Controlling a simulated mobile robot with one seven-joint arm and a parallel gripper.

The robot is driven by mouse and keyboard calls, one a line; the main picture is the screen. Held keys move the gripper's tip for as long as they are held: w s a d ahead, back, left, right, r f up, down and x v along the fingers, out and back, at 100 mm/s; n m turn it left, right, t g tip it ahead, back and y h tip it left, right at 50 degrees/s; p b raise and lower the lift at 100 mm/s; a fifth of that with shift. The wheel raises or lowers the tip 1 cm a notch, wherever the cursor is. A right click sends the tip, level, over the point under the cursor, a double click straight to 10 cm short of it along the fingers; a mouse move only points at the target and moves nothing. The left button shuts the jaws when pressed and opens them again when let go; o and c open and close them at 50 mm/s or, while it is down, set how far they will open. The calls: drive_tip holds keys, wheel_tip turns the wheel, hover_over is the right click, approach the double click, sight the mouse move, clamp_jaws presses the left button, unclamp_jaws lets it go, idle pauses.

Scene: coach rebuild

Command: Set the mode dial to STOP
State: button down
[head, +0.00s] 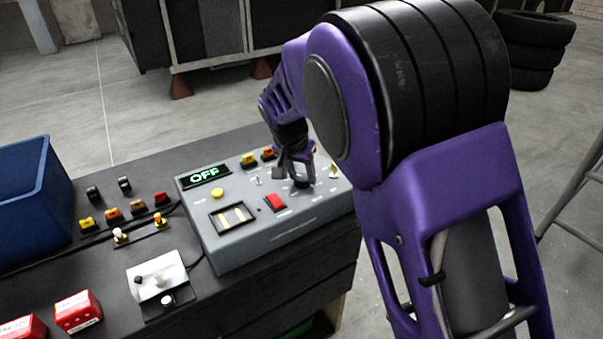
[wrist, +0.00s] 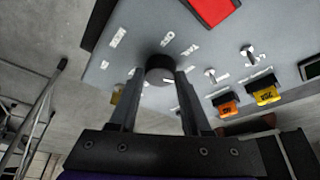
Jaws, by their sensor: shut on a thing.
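The dial's pointer direction cannot be clearly told. The box's display (head: 205,176) reads OFF in green.
A blue bin (head: 28,205), red blocks (head: 78,312) and a white switch plate (head: 157,276) share the dark bench (head: 225,312). Tyres (head: 532,48) are stacked behind.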

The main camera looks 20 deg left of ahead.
drive_tip(key=shift+c, duration=1.8)
unclamp_jaws()
drive_tip(key=p+v, duration=0.1)
drive_tip(key=v, duration=1.6)
drive_tip(key=shift+r, duration=0.2)
